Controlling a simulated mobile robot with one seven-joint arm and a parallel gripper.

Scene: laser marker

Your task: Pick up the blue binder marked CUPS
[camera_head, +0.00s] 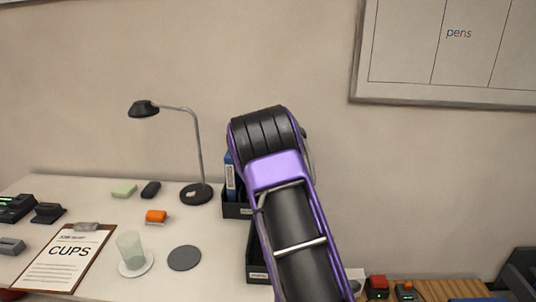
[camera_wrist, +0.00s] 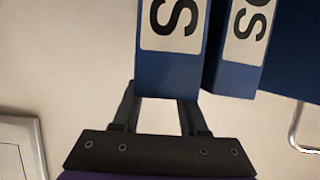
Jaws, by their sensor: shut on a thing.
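In the wrist view a blue binder (camera_wrist: 168,75) sits between the two black fingers of my gripper (camera_wrist: 166,98), which is shut on it. Its white label (camera_wrist: 172,22) shows only a large black S; the rest of the word is cut off. A second blue binder (camera_wrist: 236,76) stands right beside it, its label ending in OS. In the head view my arm hides the gripper and most of the binders. Part of a blue binder (camera_head: 230,176) shows left of my arm, in a black holder (camera_head: 236,210). I cannot tell whether the held binder is lifted.
A desk lamp (camera_head: 193,192) stands left of the holder. A clipboard marked CUPS (camera_head: 65,262), a glass (camera_head: 130,250), a dark round coaster (camera_head: 184,258) and an orange block (camera_head: 156,216) lie on the white table. Another black box (camera_head: 257,272) is partly behind my arm.

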